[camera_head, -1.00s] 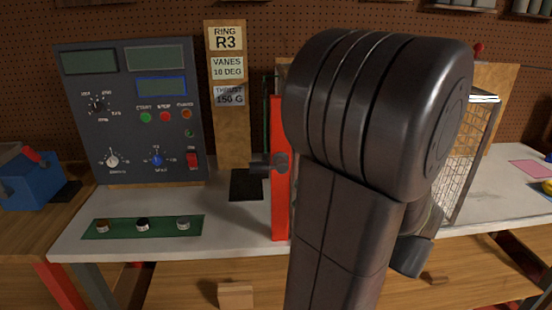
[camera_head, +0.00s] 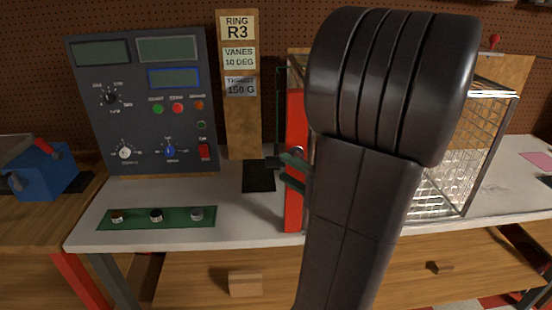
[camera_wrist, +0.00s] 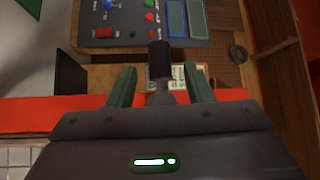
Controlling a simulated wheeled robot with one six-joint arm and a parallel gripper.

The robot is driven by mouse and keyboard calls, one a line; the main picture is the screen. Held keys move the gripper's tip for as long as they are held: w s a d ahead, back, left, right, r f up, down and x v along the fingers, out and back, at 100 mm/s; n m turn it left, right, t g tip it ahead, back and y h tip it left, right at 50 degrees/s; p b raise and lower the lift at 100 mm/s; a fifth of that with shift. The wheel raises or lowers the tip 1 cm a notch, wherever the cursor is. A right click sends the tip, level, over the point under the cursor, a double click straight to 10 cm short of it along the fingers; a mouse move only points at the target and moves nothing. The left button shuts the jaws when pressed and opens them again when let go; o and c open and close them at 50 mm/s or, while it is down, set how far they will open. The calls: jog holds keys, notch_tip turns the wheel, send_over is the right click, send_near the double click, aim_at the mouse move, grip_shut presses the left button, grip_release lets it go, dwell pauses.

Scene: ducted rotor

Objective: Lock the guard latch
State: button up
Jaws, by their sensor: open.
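The latch handle shows in the wrist view as a black knob (camera_wrist: 160,60) on a grey stem. It stands between the two green fingers of my open gripper (camera_wrist: 161,80), with a gap on each side. In the head view the gripper (camera_head: 292,170) is at the red post (camera_head: 294,215), and the dark knob (camera_head: 272,163) sticks out to the left of the post. My arm hides most of the guard. The wire-mesh guard (camera_head: 485,135) shows to the right of my arm. Whether the latch is locked I cannot tell.
A control panel (camera_head: 143,115) stands at the back left, with a label board (camera_head: 240,120) beside it. A green strip with knobs (camera_head: 178,218) and a black pad (camera_head: 259,177) lie on the white bench. A blue box (camera_head: 45,172) is at far left. The bench front is mostly clear.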

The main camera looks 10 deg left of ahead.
aim_at(282, 166)
jog(key=shift+p+x, duration=0.45)
jog(key=shift+x, duration=1.8)
grip_shut()
